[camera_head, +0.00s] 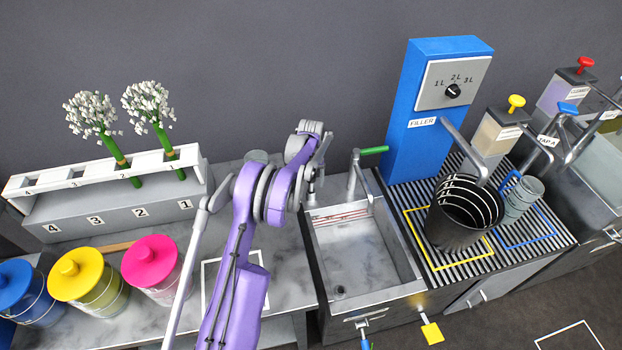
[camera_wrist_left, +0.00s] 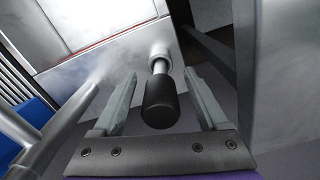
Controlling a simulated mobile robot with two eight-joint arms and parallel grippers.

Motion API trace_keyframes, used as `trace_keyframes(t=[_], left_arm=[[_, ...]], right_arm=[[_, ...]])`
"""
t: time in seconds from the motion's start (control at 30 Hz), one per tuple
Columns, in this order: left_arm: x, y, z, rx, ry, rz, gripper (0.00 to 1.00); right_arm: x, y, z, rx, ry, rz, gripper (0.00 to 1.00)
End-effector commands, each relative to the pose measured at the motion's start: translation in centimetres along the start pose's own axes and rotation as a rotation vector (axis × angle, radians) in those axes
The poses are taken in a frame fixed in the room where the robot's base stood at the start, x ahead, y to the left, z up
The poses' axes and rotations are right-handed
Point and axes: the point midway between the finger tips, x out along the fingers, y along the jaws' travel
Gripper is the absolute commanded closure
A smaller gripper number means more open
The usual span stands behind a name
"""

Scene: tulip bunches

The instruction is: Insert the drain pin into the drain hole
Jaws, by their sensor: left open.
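A black-handled pin with a bright metal end, seemingly the drain pin (camera_wrist_left: 161,100), shows in the left wrist view. It sits between the fingers of my open left gripper (camera_wrist_left: 158,103), with gaps on both sides, so it is not gripped. In the head view my left gripper (camera_head: 314,165) is at the back left corner of the grey metal sink (camera_head: 372,296), beside the green-handled tap. My arm hides most of the pin there. The dark drain hole (camera_head: 340,291) shows in the sink floor near its front left. My right gripper is not in view.
The tap (camera_head: 354,177) stands close to the right of my left gripper. The blue filler (camera_head: 402,140) and a dark striped bucket (camera_head: 459,222) are further right. Lidded pots, including a pink one (camera_head: 152,262), and a flower rack (camera_head: 100,205) stand left. The sink basin is clear.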

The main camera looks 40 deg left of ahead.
Motion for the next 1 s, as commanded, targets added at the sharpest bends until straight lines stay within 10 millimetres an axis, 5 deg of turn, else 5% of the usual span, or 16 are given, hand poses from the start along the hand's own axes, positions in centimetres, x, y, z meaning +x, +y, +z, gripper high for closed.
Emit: trace_keyframes(t=[0.07,0.47,1.0], left_arm=[[-0.01,0.0,0.0,0.0,0.0,0.0,0.28],[-0.04,-0.01,0.0,0.0,0.0,0.0,1.0],[-0.34,-0.01,-0.01,0.0,0.0,0.0,1.0]], right_arm=[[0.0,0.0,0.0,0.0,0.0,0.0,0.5],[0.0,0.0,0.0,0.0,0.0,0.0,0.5],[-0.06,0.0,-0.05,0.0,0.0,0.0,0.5]])
